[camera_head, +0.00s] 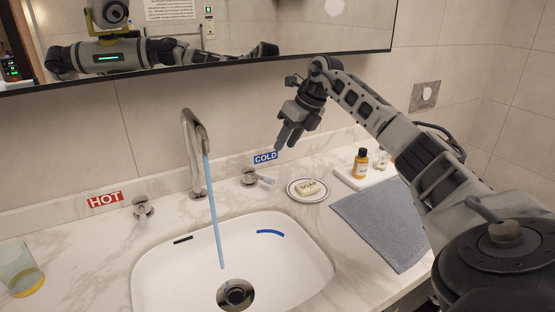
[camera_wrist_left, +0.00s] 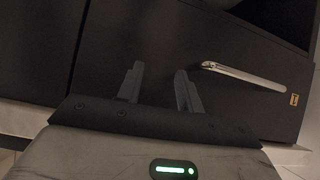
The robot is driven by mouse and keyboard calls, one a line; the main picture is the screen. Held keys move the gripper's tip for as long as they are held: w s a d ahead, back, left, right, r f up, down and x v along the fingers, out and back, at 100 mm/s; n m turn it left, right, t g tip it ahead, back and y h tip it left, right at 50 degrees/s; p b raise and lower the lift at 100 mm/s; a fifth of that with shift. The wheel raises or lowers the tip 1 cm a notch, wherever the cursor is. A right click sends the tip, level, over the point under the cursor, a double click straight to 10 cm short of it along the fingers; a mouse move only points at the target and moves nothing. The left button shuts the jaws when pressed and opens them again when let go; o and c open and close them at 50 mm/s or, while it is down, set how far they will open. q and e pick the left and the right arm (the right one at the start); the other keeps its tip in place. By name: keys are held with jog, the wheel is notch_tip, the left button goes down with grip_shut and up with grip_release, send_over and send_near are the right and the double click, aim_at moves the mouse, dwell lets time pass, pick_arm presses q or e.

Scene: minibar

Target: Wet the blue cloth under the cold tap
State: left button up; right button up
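A blue-grey cloth (camera_head: 385,222) lies flat on the counter, right of the sink, partly behind my right arm. The tap spout (camera_head: 192,150) pours a blue stream of water (camera_head: 213,210) into the sink (camera_head: 160,290). The cold tap handle (camera_head: 258,178) stands right of the spout under a blue COLD label (camera_head: 265,157). My right gripper (camera_head: 287,142) hangs above and right of that handle, apart from it, with nothing visible between its fingers; their gap is unclear. My left gripper (camera_wrist_left: 157,70) is open and empty before a dark cabinet front.
A soap dish (camera_head: 308,190), a white tray (camera_head: 365,179) and a small amber bottle (camera_head: 360,163) stand right of the cold handle. The hot tap handle (camera_head: 143,207) is left of the spout. A glass (camera_head: 20,270) stands far left. A metal cabinet handle (camera_wrist_left: 243,75) juts out near my left gripper.

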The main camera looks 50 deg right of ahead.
jog(key=v, duration=0.3)
jog(key=shift+s+r, duration=0.15)
jog(key=shift+r, duration=0.15)
dwell(0.4)
